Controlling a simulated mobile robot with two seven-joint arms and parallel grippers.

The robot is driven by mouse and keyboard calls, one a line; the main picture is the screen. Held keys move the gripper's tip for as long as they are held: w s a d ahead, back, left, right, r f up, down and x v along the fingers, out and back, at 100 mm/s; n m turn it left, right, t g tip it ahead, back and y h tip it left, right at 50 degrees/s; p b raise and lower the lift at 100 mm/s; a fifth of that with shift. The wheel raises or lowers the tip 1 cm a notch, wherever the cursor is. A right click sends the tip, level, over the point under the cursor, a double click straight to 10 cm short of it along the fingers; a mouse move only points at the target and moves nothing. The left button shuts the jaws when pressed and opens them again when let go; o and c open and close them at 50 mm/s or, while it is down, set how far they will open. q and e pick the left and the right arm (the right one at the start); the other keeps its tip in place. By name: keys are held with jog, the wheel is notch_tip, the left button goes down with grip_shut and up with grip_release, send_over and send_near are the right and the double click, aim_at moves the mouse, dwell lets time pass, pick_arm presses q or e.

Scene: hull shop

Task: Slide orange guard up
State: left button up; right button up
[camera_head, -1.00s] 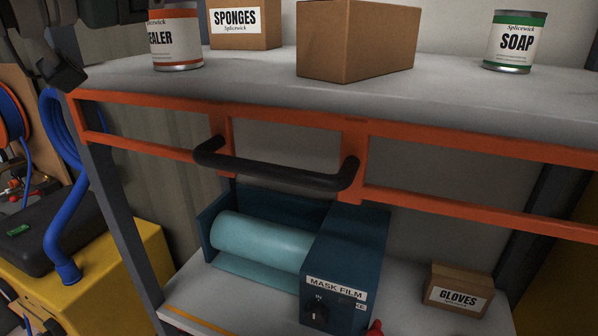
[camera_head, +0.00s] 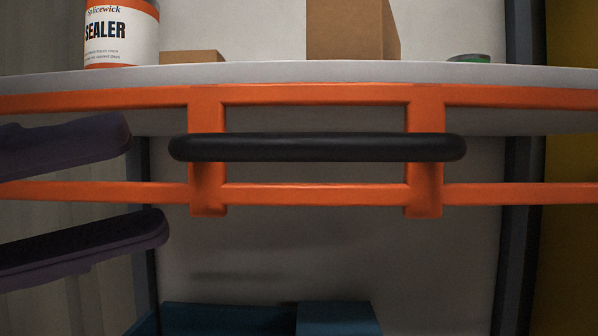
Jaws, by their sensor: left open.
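The orange guard (camera_head: 310,192) is a rail frame across the front of the shelf, its top bar just under the shelf edge. A black bar handle (camera_head: 318,147) is fixed across its two uprights. My left gripper (camera_head: 148,184) is at the left with its two dark fingers spread apart, one above the other. My right gripper is not in view.
On the upper shelf (camera_head: 300,72) stand a sealer can (camera_head: 121,35), a low brown box (camera_head: 191,57), a tall brown box (camera_head: 340,28) and a green-topped can (camera_head: 468,58). The blue film dispenser (camera_head: 338,318) is below. A dark post (camera_head: 515,180) stands at the right.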

aim_at(260, 156)
pick_arm(q)
jog(key=p+x, duration=0.3)
jog(key=x, duration=0.1)
jog(key=p+x, duration=0.3)
jog(key=x, duration=0.2)
jog(key=shift+s+r, duration=0.1)
jog(key=shift+r, duration=0.15)
jog(key=shift+d+f, duration=0.1)
jog(key=shift+d, duration=0.3)
jog(key=shift+c, duration=0.3)
grip_shut()
dwell(0.3)
